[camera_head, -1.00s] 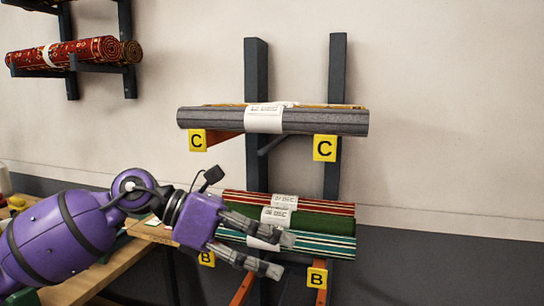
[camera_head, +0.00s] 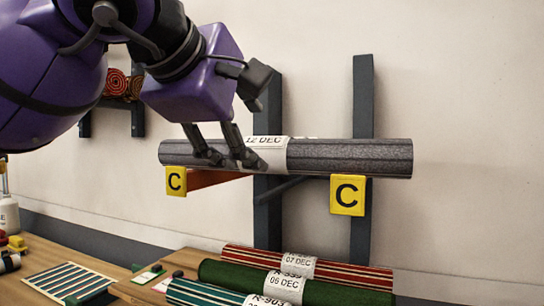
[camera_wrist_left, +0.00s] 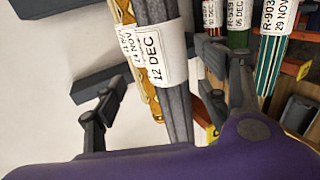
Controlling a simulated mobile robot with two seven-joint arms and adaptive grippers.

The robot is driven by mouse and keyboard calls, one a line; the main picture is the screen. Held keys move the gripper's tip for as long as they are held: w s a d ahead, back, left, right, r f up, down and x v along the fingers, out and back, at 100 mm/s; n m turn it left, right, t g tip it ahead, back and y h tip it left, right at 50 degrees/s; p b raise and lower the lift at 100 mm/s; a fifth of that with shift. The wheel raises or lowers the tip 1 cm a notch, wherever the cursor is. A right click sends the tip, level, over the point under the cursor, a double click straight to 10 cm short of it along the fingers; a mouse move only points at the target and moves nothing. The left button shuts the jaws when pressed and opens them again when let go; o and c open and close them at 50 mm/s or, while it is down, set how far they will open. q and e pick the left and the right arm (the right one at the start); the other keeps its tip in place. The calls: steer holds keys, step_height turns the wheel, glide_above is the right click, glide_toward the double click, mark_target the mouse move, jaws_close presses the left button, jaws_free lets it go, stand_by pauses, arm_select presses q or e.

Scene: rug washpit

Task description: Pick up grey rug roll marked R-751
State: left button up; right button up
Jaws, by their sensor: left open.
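The grey rug roll (camera_head: 350,157) lies across the upper rack arms marked C. Its white paper band (camera_head: 268,150) reads 12 DEC; no R-751 marking is readable. My left gripper (camera_head: 235,160) is open at the roll, left of its middle, with the fingers pointing down and overlapping it in the head view. In the left wrist view the grey roll (camera_wrist_left: 178,100) runs between the two spread fingers (camera_wrist_left: 165,95), beside the band. I cannot tell whether the fingers touch it. My right gripper is out of view.
A golden patterned roll (camera_wrist_left: 143,75) lies right beside the grey one, on the wall side. Below are a red striped roll (camera_head: 345,269), a green roll (camera_head: 225,273) and a teal striped roll (camera_head: 190,292). Yellow C signs (camera_head: 348,194) hang under the upper rack. A wooden bench (camera_head: 40,260) stands lower left.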

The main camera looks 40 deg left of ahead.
mark_target(253, 147)
arm_select(q)
steer(key=shift+w+a+f, duration=0.35)
steer(key=shift+w+f, duration=0.35)
steer(key=shift+w, duration=0.1)
steer(key=x, duration=0.3)
steer(key=shift+w+a+f, duration=0.15)
steer(key=shift+a+f, duration=0.1)
steer(key=shift+f, duration=0.1)
steer(key=shift+w, duration=0.25)
steer(key=c, duration=1)
jaws_close()
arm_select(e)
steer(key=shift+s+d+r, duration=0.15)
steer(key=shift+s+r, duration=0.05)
arm_select(q)
steer(key=shift+r, duration=0.1)
